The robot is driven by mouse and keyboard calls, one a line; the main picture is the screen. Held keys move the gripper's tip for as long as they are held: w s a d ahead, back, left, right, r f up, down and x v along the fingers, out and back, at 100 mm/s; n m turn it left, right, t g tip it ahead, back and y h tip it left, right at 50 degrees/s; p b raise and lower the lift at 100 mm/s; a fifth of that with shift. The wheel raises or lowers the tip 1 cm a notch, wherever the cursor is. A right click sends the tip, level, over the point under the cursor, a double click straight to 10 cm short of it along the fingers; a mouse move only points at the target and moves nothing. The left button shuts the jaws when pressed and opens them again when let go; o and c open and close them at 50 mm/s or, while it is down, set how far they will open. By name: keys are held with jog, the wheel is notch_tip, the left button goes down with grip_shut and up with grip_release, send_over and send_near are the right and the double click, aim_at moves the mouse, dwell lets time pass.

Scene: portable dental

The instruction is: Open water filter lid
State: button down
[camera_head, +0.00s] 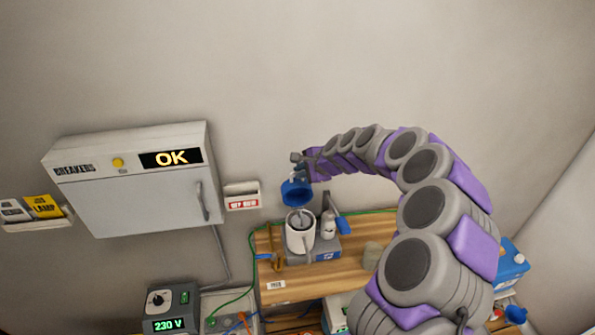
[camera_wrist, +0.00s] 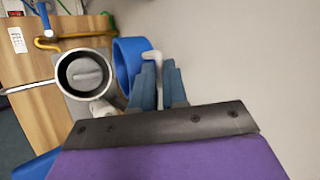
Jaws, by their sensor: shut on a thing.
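The water filter housing (camera_head: 300,237) is a white upright cylinder on the wooden bench. Its top is open, and a grey piece shows inside; the wrist view looks into its round mouth (camera_wrist: 63,86). The blue lid (camera_head: 297,193) hangs above the housing, apart from it and tilted. The lid also shows as a blue ring beside the mouth in the wrist view (camera_wrist: 125,65). My gripper (camera_head: 302,164) is shut on the lid's pale bent handle (camera_wrist: 154,62), which sits between the blue-grey fingers (camera_wrist: 160,85). The exact finger contact is partly hidden.
A blue-handled lever (camera_head: 342,225) stands right of the housing. A yellow-brown pipe (camera_head: 275,248) runs at its left. A breaker cabinet (camera_head: 135,182) and a small red-and-white sign box (camera_head: 242,197) are on the wall. The wall space above is clear.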

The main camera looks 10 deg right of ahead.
jog(key=shift+s+d+f+t, duration=0.2)
jog(key=shift+s+t, duration=0.2)
jog(key=shift+s, duration=0.2)
jog(key=c, duration=1.5)
grip_release()
jog(key=shift+w, duration=0.1)
jog(key=o, duration=0.3)
jog(key=shift+w+d, duration=0.2)
jog(key=shift+d, duration=0.1)
jog(key=shift+o, duration=0.3)
jog(key=shift+d, duration=0.1)
jog(key=v, duration=1.7)
jog(key=shift+s+r, duration=0.15)
jog(key=shift+d, duration=0.15)
